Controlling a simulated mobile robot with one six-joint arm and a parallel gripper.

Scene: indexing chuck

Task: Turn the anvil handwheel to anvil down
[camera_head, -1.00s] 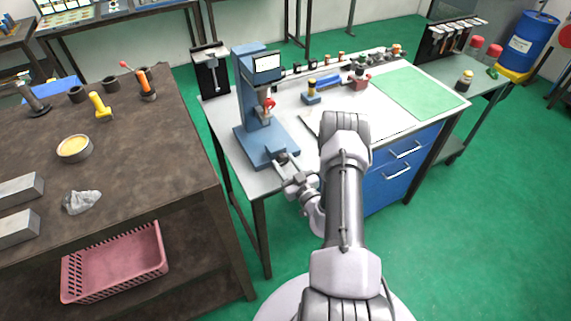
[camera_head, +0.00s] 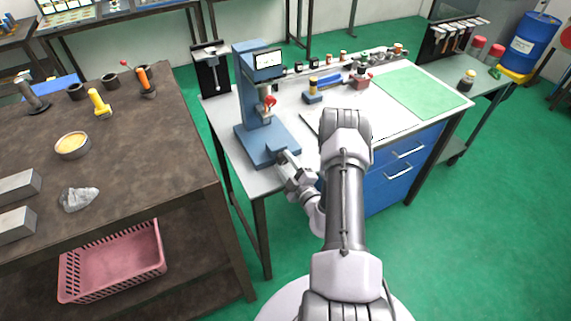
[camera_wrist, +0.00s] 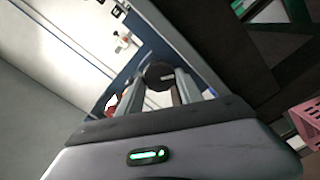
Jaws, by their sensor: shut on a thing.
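The blue tester (camera_head: 252,100) stands on the white bench, with a screen at its head and a red part (camera_head: 270,101) below it. My gripper (camera_head: 283,157) is at the front edge of the tester's base. In the wrist view, my gripper's two fingers (camera_wrist: 160,92) are shut on a dark round knob (camera_wrist: 158,73), which looks like the anvil handwheel. A pale mark shows on the knob's face. In the head view the gripper hides the handwheel. The anvil's height cannot be told clearly.
A dark stand (camera_head: 210,66) is behind left. A brown table (camera_head: 150,150) with a pink basket (camera_head: 115,262) below stands at left.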

